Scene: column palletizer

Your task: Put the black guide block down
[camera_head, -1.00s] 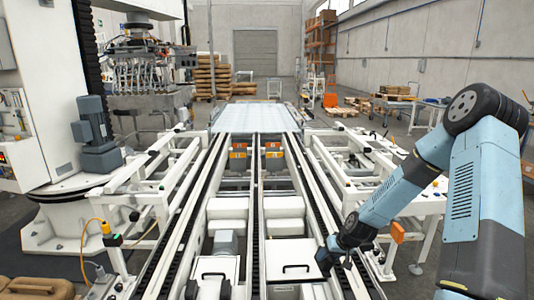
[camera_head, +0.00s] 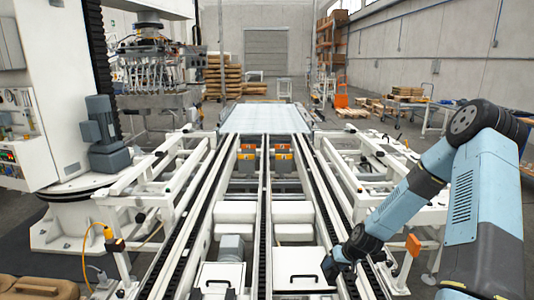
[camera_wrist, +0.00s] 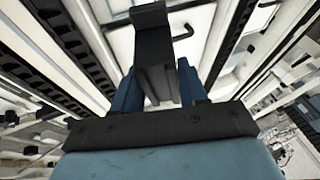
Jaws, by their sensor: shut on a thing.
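My gripper (camera_head: 330,268) is at the lower right of the head view, low over the right side of the conveyor. In the wrist view its two blue fingers (camera_wrist: 158,88) are shut on the black guide block (camera_wrist: 154,48). The block stands out past the fingertips, with a wider dark end at the top of the picture. In the head view the block is too small and dark to tell apart from the gripper. I cannot tell whether it touches anything below.
The conveyor has black chain rails (camera_head: 330,215) running away from me. A white lid with a black handle (camera_head: 300,272) lies just left of my gripper. An orange sensor block (camera_head: 413,244) is on the right frame. A white column machine (camera_head: 75,130) stands left.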

